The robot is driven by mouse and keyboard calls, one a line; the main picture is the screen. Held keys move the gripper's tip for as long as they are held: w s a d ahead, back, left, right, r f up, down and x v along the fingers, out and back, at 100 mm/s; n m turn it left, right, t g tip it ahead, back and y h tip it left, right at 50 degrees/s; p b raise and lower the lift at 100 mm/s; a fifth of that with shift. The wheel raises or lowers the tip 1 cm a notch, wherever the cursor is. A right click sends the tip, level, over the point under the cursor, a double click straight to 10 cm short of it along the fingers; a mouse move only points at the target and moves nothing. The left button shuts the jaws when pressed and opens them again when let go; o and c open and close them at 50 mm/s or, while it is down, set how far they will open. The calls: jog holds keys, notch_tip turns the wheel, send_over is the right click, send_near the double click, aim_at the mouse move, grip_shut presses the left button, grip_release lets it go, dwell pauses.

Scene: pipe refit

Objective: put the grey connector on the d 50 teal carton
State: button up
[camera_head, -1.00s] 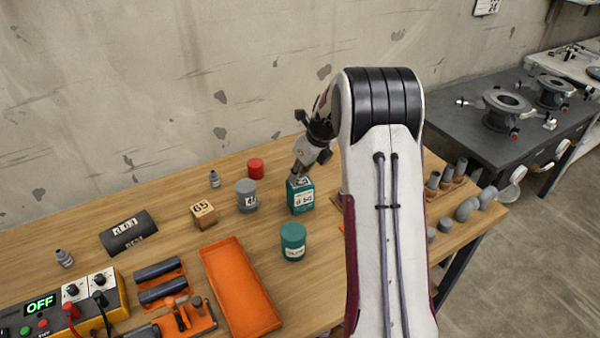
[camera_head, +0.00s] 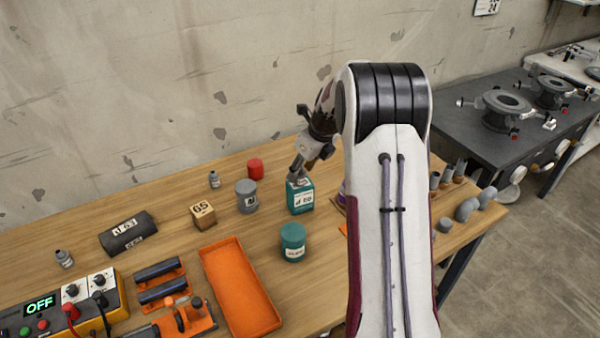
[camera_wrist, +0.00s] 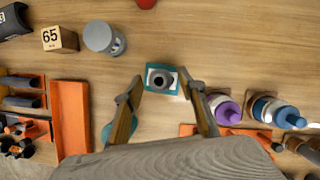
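The teal carton (camera_head: 301,200), with a white "d 50" label, stands upright on the wooden bench. It also shows from above in the wrist view (camera_wrist: 149,88). The grey connector (camera_wrist: 161,79), a short ring with a dark hole, sits on the carton's top, roughly in the middle. In the head view it is small and partly hidden by my fingers. My gripper (camera_head: 298,172) is just above the carton. In the wrist view its two fingers (camera_wrist: 162,86) are spread to either side of the connector, with gaps between, and hold nothing.
A teal jar (camera_head: 293,242) stands in front of the carton. A grey jar (camera_head: 246,196), a "65" wooden block (camera_head: 203,214) and a red can (camera_head: 256,168) are to its left. An orange tray (camera_head: 240,290) lies nearer. Purple and blue bottles (camera_wrist: 226,110) stand to the right in the wrist view.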

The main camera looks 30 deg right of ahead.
jog(key=v, duration=0.9)
jog(key=shift+s+r, duration=0.2)
jog(key=shift+r, duration=0.15)
dwell(0.3)
jog(key=s+a+r+n, duration=0.5)
jog(key=s+a+n, duration=0.3)
jog(key=s+a+r+n, duration=0.6)
jog(key=s+a+n, duration=0.1)
jog(key=a+n, duration=0.1)
jog(key=s+a+f+n, duration=0.1)
jog(key=s+a+n, duration=0.2)
jog(key=s+n, duration=0.5)
jog(key=s+a+f+n+t+h, duration=0.1)
jog(key=s+a+n, duration=0.3)
jog(key=s+n, duration=0.5)
jog(key=shift+s+f, duration=0.4)
jog(key=shift+s, duration=0.8)
